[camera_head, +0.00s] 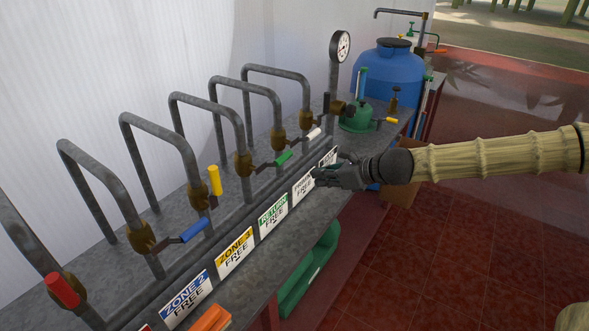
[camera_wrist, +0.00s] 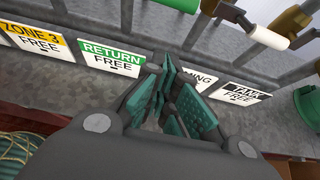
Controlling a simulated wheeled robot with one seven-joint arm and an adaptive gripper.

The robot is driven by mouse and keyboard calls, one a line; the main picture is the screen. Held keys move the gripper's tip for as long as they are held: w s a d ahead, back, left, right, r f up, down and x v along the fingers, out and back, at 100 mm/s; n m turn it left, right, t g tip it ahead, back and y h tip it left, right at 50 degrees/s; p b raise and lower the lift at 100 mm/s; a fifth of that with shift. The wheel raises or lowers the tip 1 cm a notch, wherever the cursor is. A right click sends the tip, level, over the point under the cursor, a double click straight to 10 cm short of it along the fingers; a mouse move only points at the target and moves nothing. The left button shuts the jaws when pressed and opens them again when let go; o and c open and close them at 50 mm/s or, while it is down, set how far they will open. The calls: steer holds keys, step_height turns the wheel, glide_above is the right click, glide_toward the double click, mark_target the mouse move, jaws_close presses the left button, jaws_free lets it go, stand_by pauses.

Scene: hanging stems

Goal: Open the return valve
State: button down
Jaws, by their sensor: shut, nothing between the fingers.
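The return valve has a green lever (camera_head: 284,158) on a brass body (camera_head: 243,164) in the row of bent pipes. The lever sticks out sideways from its pipe, across it. Its green-topped RETURN FREE label (camera_head: 273,214) is on the bench front, and the label also shows in the wrist view (camera_wrist: 111,57). Part of the green lever (camera_wrist: 182,4) shows at the top edge of the wrist view. My gripper (camera_head: 322,176) is shut and empty, in front of the PRIMING label, right of and below the green lever and apart from it. Its green-padded fingers (camera_wrist: 172,88) partly cover that label.
A yellow lever (camera_head: 215,180) stands upright left of the green one; a white lever (camera_head: 313,133) sticks out to its right. A blue lever (camera_head: 195,230) and red lever (camera_head: 62,290) are further left. A gauge (camera_head: 340,46) and blue tank (camera_head: 387,70) stand behind. Floor at right is open.

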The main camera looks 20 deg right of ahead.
steer(key=shift+w+f, duration=0.1)
steer(key=shift+b+x, duration=0.6)
steer(key=shift+x, duration=4.25)
steer(key=shift+w+a+r+p, duration=0.15)
steer(key=shift+r+p, duration=0.5)
steer(key=shift+r, duration=0.4)
steer(key=shift+w+a+r+p, duration=0.1)
steer(key=shift+w+r+p, duration=0.1)
steer(key=shift+r+p, duration=0.65)
steer(key=shift+r, duration=0.2)
steer(key=shift+a+b, duration=0.15)
steer(key=shift+b, duration=0.55)
